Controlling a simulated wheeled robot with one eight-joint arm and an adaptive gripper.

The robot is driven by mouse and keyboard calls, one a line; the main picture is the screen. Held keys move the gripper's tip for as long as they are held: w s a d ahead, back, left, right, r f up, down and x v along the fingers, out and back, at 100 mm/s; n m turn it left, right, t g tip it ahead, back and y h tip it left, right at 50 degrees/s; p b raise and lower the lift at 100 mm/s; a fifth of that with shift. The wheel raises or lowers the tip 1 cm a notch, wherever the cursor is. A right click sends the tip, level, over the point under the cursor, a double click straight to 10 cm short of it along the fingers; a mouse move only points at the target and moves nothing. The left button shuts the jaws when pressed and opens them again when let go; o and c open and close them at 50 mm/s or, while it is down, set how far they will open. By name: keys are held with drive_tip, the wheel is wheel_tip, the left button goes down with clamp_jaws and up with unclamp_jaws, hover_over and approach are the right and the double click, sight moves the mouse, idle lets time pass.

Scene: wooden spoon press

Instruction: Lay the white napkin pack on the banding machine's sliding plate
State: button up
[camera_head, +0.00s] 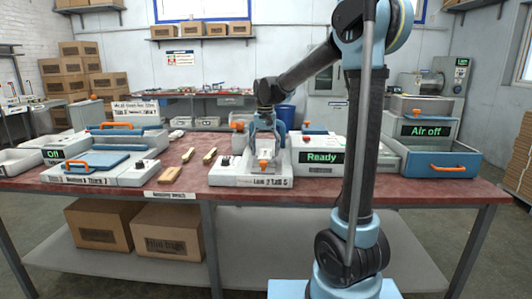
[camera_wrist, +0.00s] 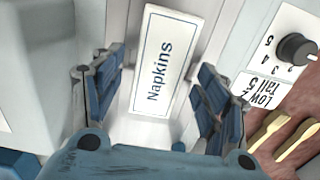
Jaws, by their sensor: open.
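The white napkin pack (camera_wrist: 165,62), marked "Napkins" inside a blue outline, lies between my fingers in the wrist view, on a pale surface of the machine. My gripper (camera_wrist: 160,80) is open, with one blue finger on each side of the pack and a gap at each side. In the head view my gripper (camera_head: 265,140) points down over a white machine (camera_head: 226,179) labelled "Low 2 Tall 5". The pack is hard to make out there. Which part is the sliding plate, and whether the pack lies on it, I cannot tell.
Blue-lidded machines with orange handles (camera_head: 95,163) stand left. Red tabletop (camera_head: 180,160) shows between.

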sight(265, 153)
wheel_tip(265, 153, up, 12)
drive_tip(key=s+d+f, duration=0.4)
drive_tip(key=s+d, duration=0.5)
drive_tip(key=s+d+f+t, duration=0.1)
drive_tip(key=s+d+f, duration=0.5)
drive_tip(key=s+f, duration=0.5)
drive_tip(key=s+d+f+t, duration=0.1)
drive_tip(key=s+d+f, duration=0.5)
drive_tip(key=s+f, duration=0.5)
drive_tip(key=shift+s+d+n, duration=0.3)
drive_tip(key=shift+s+d, duration=0.1)
